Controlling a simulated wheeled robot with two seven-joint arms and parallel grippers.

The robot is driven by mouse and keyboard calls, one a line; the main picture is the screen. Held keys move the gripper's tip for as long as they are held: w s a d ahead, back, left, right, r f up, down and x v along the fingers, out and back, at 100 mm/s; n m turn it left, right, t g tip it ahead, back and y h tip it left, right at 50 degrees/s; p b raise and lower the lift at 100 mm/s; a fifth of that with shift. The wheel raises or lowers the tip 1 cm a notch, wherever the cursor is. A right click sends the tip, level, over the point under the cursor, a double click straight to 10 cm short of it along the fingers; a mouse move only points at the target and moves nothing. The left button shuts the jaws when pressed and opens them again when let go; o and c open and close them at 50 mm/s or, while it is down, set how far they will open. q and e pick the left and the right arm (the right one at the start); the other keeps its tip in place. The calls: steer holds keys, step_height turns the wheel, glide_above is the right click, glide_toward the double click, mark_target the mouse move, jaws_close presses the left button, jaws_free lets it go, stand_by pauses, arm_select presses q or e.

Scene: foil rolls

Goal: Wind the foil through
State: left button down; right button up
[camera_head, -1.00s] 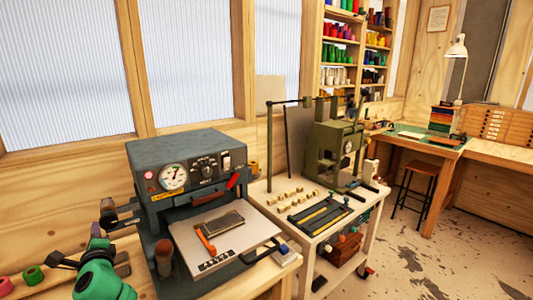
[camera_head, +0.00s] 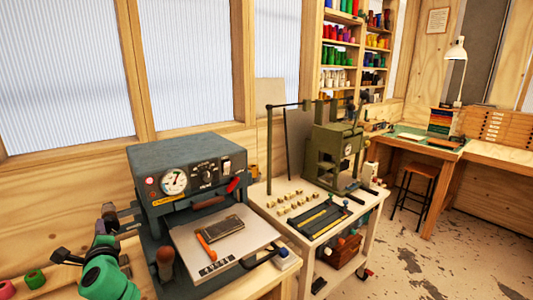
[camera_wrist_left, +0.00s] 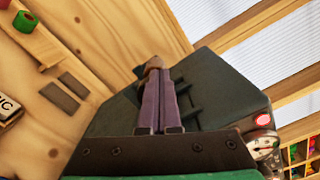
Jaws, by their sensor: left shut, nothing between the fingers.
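The foil press (camera_head: 185,150) is a dark grey-green machine with a round gauge, at the left in the head view. It also fills the middle of the left wrist view (camera_wrist_left: 225,90). Dark rods (camera_head: 126,208) stick out from its left side. My left gripper (camera_head: 106,214) is at these rods, its fingers partly hard to make out. In the left wrist view its purple-grey fingers (camera_wrist_left: 156,80) are shut, with their tips at a small brown knob (camera_wrist_left: 155,62); contact is unclear. A green foil roll (camera_head: 34,278) and a red roll (camera_head: 6,289) stand at the lower left. My right gripper is out of view.
A flat plate (camera_head: 240,252) with an orange-handled tool (camera_head: 206,245) sticks out at the press front. A brown knob handle (camera_head: 165,262) stands at its left front. A white cart (camera_head: 270,200) with a green machine (camera_head: 335,150) stands to the right.

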arm_select(q)
steer(key=shift+d, duration=0.1)
steer(key=p+v, duration=0.2)
steer(key=v, duration=0.4)
steer(key=shift+s+r, duration=0.15)
steer(key=shift+r, duration=0.15)
